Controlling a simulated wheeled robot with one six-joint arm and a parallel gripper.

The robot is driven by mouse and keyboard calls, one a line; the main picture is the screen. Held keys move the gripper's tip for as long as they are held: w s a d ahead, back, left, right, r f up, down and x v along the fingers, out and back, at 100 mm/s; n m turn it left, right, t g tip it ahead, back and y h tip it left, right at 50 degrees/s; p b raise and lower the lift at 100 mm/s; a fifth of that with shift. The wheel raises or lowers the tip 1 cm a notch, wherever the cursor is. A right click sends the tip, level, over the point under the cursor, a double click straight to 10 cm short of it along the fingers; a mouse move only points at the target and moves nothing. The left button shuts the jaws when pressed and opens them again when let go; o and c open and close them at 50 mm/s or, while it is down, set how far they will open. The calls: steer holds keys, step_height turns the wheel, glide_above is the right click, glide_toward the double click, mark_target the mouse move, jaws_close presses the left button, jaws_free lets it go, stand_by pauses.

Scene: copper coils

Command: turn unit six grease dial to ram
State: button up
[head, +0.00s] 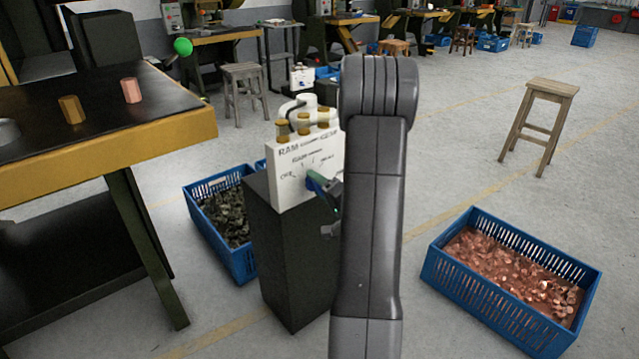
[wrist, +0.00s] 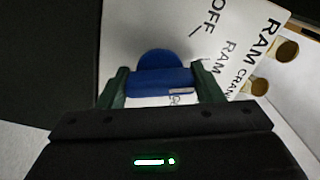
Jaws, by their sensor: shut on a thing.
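The grease unit is a white box (head: 289,180) on a dark pedestal, with brass-coloured caps on top. Its front panel carries large RAM lettering and a dial scale, with OFF at the left. My gripper (head: 318,181) is at the front of this panel. In the wrist view, the blue dial (wrist: 160,61) sits between my gripper's green fingers (wrist: 160,82), which are shut on its raised bar. The OFF and RAM scale labels show beside it on the white panel (wrist: 180,30). The dial's pointer is not clear, so I cannot tell which label it points at.
A dark-topped workbench (head: 200,126) with a yellow edge stands at left. A blue crate (head: 440,270) of copper pieces lies at right. A wooden stool (head: 553,87) stands beyond, with open floor around it.

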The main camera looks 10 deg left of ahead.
stand_by(0.4)
steer(key=o, duration=1)
steer(key=shift+d, duration=0.1)
steer(key=p+v, duration=0.1)
steer(key=v, duration=1.2)
steer(key=shift+s+d+p, duration=0.25)
steer(key=shift+p, duration=0.1)
steer(key=b+x, duration=0.1)
steer(key=x, duration=1.3)
steer(key=shift+b, duration=0.35)
steer(key=shift+d, duration=0.1)
